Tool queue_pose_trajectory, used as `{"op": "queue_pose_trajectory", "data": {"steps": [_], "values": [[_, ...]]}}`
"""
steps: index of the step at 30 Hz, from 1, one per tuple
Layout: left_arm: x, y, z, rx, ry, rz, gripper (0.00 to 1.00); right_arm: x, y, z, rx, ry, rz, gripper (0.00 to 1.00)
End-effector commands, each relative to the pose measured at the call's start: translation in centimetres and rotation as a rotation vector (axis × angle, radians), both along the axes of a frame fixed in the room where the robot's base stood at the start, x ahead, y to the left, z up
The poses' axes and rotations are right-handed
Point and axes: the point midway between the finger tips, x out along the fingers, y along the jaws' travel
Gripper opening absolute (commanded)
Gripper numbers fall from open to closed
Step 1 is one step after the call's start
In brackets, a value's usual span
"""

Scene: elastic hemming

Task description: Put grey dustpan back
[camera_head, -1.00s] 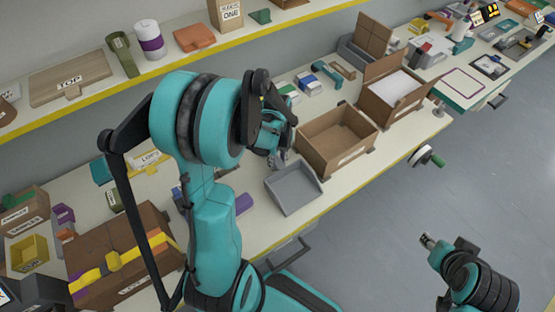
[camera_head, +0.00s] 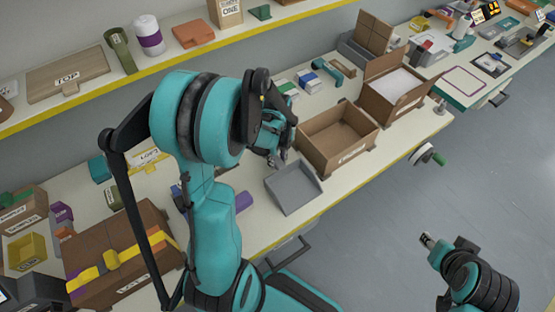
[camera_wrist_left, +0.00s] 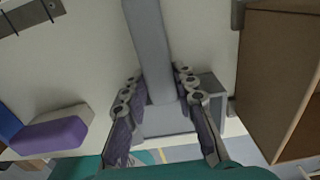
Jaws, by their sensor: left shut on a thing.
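My right gripper (camera_head: 428,240) is over the floor at lower right, away from the bench. Its fingers are too small to read.
The open cardboard box (camera_head: 338,138) stands close beside the left gripper and also shows in the left wrist view (camera_wrist_left: 283,70). A purple block (camera_head: 243,202) lies left of the dustpan. A yellow-edged shelf (camera_head: 180,68) runs above the bench.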

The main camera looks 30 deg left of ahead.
Motion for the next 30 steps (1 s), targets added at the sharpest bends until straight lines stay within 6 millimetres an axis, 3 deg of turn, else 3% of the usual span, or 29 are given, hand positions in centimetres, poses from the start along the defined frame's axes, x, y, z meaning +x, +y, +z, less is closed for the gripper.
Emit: {"op": "queue_pose_trajectory", "data": {"steps": [1,3,4,16,30], "values": [[0.0,0.0,-0.1,0.0,0.0,0.0,0.29,0.0,0.0,-0.1,0.0,0.0,0.0,0.39],[0.0,0.0,0.0,0.0,0.0,0.0,0.48,0.0,0.0,0.0,0.0,0.0,0.0,0.39],[0.0,0.0,0.0,0.0,0.0,0.0,0.51,0.0,0.0,0.0,0.0,0.0,0.0,0.39],[0.0,0.0,0.8,0.0,0.0,0.0,0.51,0.0,0.0,0.0,0.0,0.0,0.0,0.39],[0.1,0.1,9.7,0.0,0.0,0.0,0.51,0.0,0.0,0.0,0.0,0.0,0.0,0.39]]}}
